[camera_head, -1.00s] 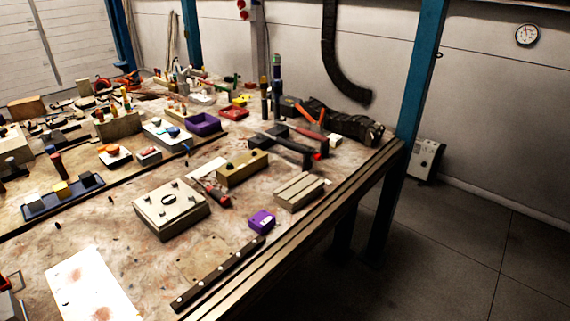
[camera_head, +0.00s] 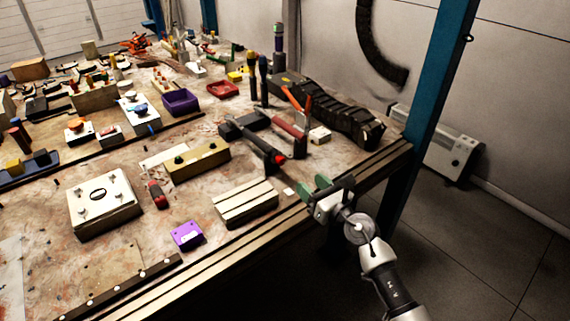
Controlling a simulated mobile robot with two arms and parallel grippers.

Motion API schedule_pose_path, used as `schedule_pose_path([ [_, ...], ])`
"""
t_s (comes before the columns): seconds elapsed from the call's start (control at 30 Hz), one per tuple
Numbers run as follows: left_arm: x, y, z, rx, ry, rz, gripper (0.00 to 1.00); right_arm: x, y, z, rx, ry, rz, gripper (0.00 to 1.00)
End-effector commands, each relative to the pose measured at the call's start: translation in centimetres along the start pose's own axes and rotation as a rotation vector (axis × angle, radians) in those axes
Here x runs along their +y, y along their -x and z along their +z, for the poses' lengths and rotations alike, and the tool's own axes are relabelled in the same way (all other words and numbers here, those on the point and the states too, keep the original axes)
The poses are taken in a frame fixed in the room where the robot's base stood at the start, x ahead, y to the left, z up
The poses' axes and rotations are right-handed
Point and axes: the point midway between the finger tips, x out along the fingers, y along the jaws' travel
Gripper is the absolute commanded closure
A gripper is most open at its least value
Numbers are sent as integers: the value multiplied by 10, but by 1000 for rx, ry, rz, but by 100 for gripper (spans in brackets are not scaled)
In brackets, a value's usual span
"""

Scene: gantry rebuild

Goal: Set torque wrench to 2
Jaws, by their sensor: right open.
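No tool here is marked clearly enough for me to name it the torque wrench, and no setting scale can be read. A black tool with a red round end (camera_head: 268,153) lies on the workbench (camera_head: 125,265), right of the olive-gold box. A small red and dark tool (camera_head: 158,195) lies in front of that box. My right gripper (camera_head: 316,188) has green finger pads, is open and empty, and is at the bench's right edge, to the right of the grooved pale block. My left gripper is not in view.
The olive-gold box (camera_head: 197,162), grooved block (camera_head: 246,202), purple box (camera_head: 187,235) and pale panel box (camera_head: 104,203) stand near the front. A black cable chain (camera_head: 340,117) lies behind. A blue post (camera_head: 428,90) rises beyond the bench's right end.

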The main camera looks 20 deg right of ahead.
Motion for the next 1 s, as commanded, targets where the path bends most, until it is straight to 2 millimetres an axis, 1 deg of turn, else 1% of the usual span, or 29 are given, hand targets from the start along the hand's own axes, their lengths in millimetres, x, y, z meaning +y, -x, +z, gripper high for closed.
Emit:
schedule_pose_path([
  [0.03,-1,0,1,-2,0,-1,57,-1,-3,-1,20,45,11,48],
  [0.1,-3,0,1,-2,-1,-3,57,-2,-7,-3,38,80,19,48],
  [0.17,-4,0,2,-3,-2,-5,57,-2,-12,-4,44,90,22,48],
  [0.27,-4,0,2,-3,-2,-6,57,-1,-27,-4,43,91,23,48],
  [0.5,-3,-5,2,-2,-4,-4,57,0,-73,-8,42,85,21,48],
  [0.6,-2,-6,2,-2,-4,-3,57,1,-89,-8,42,86,22,48],
  [0.7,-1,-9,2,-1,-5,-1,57,0,-101,-9,42,84,21,48],
  [0.83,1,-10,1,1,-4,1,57,1,-110,-10,43,85,21,48],
  [1.0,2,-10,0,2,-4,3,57,1,-112,-9,43,85,21,48],
])
